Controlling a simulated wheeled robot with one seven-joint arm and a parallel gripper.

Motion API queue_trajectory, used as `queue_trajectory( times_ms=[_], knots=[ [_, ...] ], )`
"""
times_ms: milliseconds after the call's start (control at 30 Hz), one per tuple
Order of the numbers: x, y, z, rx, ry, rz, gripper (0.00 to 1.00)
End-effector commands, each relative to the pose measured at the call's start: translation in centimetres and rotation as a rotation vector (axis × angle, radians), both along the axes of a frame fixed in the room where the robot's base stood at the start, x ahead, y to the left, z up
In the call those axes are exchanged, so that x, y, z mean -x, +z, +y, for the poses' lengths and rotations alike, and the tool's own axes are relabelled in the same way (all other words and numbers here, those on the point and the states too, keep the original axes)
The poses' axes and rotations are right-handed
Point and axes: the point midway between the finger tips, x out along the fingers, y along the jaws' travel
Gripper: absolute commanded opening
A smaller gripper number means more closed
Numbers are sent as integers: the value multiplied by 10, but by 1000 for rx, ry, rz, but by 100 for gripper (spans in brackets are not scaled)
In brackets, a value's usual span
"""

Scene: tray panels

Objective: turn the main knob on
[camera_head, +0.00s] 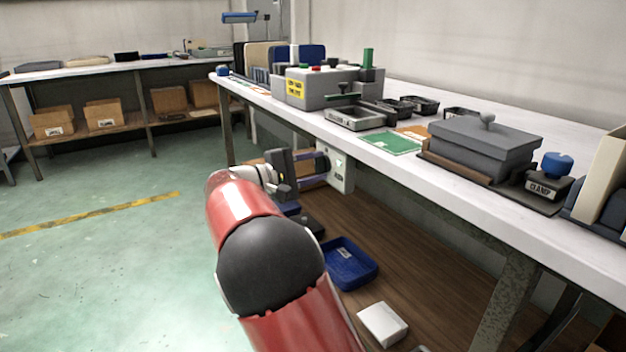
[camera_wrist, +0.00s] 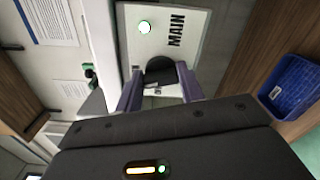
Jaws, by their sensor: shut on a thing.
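The main panel (camera_wrist: 190,40) is a pale plate marked "MAIN", with a lit white-green round lamp (camera_wrist: 144,27). In the wrist view it is turned sideways. The dark main knob (camera_wrist: 160,69) sits on the panel between the two fingers of my gripper (camera_wrist: 160,88), which is shut on it. In the head view the panel (camera_head: 341,174) hangs below the front edge of the workbench, and my gripper (camera_head: 322,166) reaches it from the left. The knob's exact angle is hard to tell.
A blue tray (camera_head: 350,263) and white box (camera_head: 382,324) lie on the wooden lower shelf. Open floor (camera_head: 110,260) lies left.

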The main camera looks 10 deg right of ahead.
Motion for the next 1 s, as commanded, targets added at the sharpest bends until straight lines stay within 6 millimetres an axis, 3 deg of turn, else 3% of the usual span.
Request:
queue_trajectory(
  times_ms=[433, 1000],
  knots=[
    [1, -4, 0, -84, 0, -254, 15],
    [1, -2, 0, -101, -2, -307, 15]
  ],
)
